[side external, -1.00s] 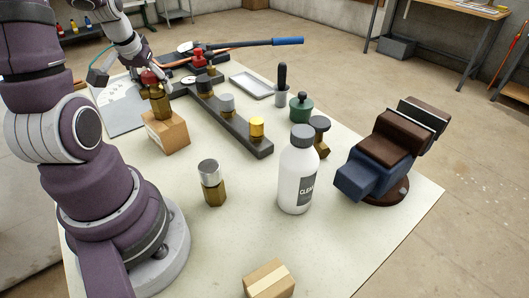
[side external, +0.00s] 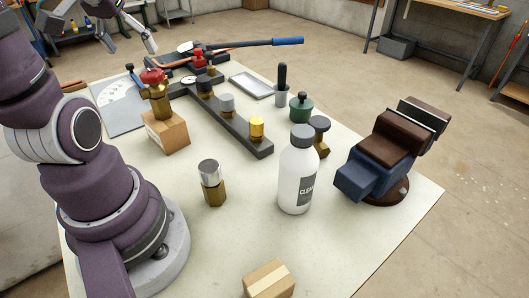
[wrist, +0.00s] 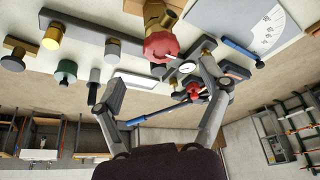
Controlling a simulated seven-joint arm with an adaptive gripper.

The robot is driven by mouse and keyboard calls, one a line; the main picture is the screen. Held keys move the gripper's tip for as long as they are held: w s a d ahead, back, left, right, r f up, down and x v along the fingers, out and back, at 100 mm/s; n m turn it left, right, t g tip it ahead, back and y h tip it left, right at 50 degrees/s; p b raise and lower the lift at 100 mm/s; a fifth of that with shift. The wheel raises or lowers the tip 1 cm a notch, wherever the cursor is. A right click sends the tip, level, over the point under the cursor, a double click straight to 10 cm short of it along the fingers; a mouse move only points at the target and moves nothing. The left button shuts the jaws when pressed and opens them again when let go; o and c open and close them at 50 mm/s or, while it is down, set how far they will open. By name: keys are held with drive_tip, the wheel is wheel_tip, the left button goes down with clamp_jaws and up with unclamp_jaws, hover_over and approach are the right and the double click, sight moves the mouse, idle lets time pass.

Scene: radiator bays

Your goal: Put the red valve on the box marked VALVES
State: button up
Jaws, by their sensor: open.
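A brass valve with a red handwheel (side external: 155,92) stands upright on a cardboard box (side external: 170,135) left of the rack. No marking on the box is readable. The valve's red handwheel (wrist: 161,47) also shows at the top of the wrist view, with the box (wrist: 152,8) behind it. My gripper (side external: 130,38) is open and empty, above and beyond the valve, clear of it. In the wrist view its fingers (wrist: 165,88) are spread apart.
The dark rack (side external: 235,132) holds several capped valves. A white bottle (side external: 297,178), a silver-capped valve (side external: 212,185) and a vise (side external: 380,160) stand nearer. A small box (side external: 268,280) lies at the front edge. A tray (side external: 252,86) and a blue-handled tool (side external: 285,41) lie at the back.

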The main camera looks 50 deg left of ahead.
drive_tip(key=w+d+m+t+h, duration=0.1)
drive_tip(key=d+m, duration=0.3)
drive_tip(key=d, duration=0.6)
drive_tip(key=w+d+f+m+t+h, duration=0.1)
drive_tip(key=d+m, duration=0.4)
drive_tip(key=d, duration=0.6)
drive_tip(key=shift+w+f+h, duration=0.25)
drive_tip(key=shift+w+h, duration=0.35)
drive_tip(key=shift+w, duration=0.3)
